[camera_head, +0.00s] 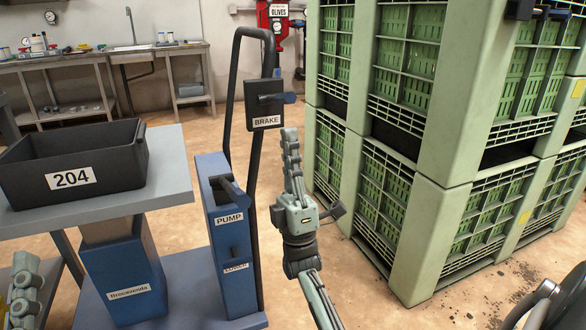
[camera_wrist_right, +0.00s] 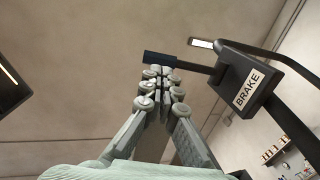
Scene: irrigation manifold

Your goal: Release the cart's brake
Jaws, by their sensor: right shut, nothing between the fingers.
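The brake box (camera_head: 265,104), black with a white BRAKE label, sits on the cart's upright handle (camera_head: 236,75). A short lever with a blue grip (camera_head: 289,98) sticks out to its right. My right gripper (camera_head: 290,134) points up, shut and empty, just below and right of the box. In the right wrist view, the brake box (camera_wrist_right: 246,88) is at the right, and the lever's blue grip (camera_wrist_right: 163,60) lies across the tips of the right gripper (camera_wrist_right: 161,74); I cannot tell whether they touch. My left gripper (camera_head: 24,288) shows partly at the lower left; its jaw state is unclear.
The blue cart has a PUMP and LOWER post (camera_head: 232,250) and a platform (camera_head: 175,165) bearing a black bin (camera_head: 75,165) marked 204. Stacked green crates (camera_head: 400,130) stand close at the right. A bench (camera_head: 100,60) is at the back left.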

